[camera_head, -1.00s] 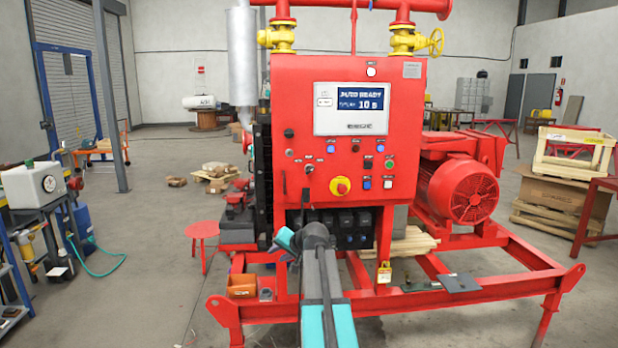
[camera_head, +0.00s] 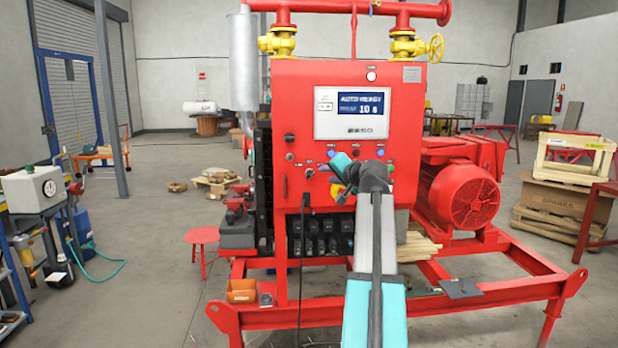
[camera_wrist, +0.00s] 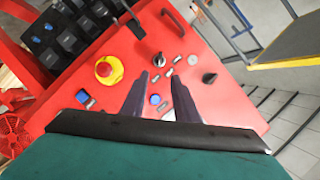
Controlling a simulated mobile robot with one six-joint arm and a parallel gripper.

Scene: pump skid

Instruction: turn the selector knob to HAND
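The selector knob (camera_head: 309,172) is a small dark knob on the left part of the red panel, with small labels around it. It also shows in the wrist view (camera_wrist: 159,60), just beyond my fingertips. I cannot read its labels or tell its position. My gripper (camera_head: 335,187) is in front of the panel, to the right of the knob and partly over the emergency stop. In the wrist view my gripper (camera_wrist: 160,82) has its two dark fingers apart, with a blue button (camera_wrist: 154,99) between them and nothing held.
A red emergency stop on a yellow base (camera_wrist: 108,70) is left of the fingers in the wrist view. Another black knob (camera_wrist: 209,78) sits to the right. A display (camera_head: 352,113) is above the controls, and black breakers (camera_head: 320,235) are below. A handle (camera_wrist: 174,18) is at the panel edge.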

